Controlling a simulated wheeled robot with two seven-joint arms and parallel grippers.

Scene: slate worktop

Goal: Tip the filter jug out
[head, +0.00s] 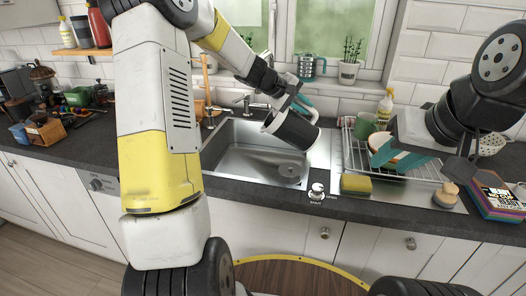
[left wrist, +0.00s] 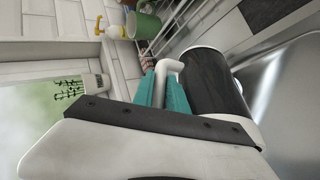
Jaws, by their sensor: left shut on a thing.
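The filter jug (head: 292,130) is dark with white ends and a white handle. It is tilted well over, above the steel sink (head: 235,165), clear of the basin floor. My left gripper (head: 302,104) is at its handle; in the left wrist view its teal fingers (left wrist: 158,88) are shut on the white handle, with the dark jug body (left wrist: 213,82) beside them. I cannot see inside the jug or anything pouring from it. My right gripper (head: 395,157) is open, its teal fingers apart, over the drying rack at the right.
The drying rack (head: 357,160) holds a green mug (head: 366,124) and other dishes. A yellow sponge (head: 356,184) and a brush (head: 446,195) lie in front of it. Books (head: 497,195) lie at the right. The tap (head: 250,103) stands behind the sink.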

